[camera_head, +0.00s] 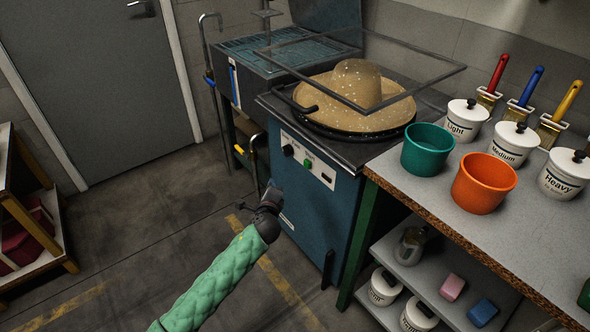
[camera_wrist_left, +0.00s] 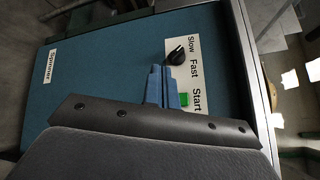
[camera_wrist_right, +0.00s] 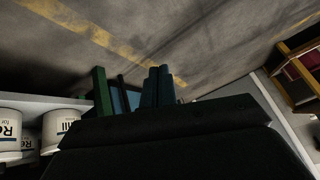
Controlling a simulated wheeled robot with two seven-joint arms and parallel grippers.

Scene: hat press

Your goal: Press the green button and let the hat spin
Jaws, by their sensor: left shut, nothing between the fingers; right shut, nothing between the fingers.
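The tan speckled hat (camera_head: 358,92) sits on the round dark plate on top of the blue spinner machine (camera_head: 318,215). The green button (camera_head: 308,164) is on the white panel at the machine's front; in the left wrist view the green button (camera_wrist_left: 185,98) shows by the word Start, below a black knob (camera_wrist_left: 176,56). My left gripper (camera_head: 272,192) is shut and empty, in front of the panel and below it. In the left wrist view its fingertips (camera_wrist_left: 162,70) point between knob and button; contact cannot be told. My right gripper (camera_wrist_right: 160,70) is shut and empty, over the floor.
A clear framed lid (camera_head: 440,75) stands above the hat. A workbench (camera_head: 420,205) at right holds a green pot (camera_head: 427,149), an orange pot (camera_head: 484,183), white lidded jars and brushes. A wooden shelf (camera_head: 20,230) stands at left. Floor between is clear.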

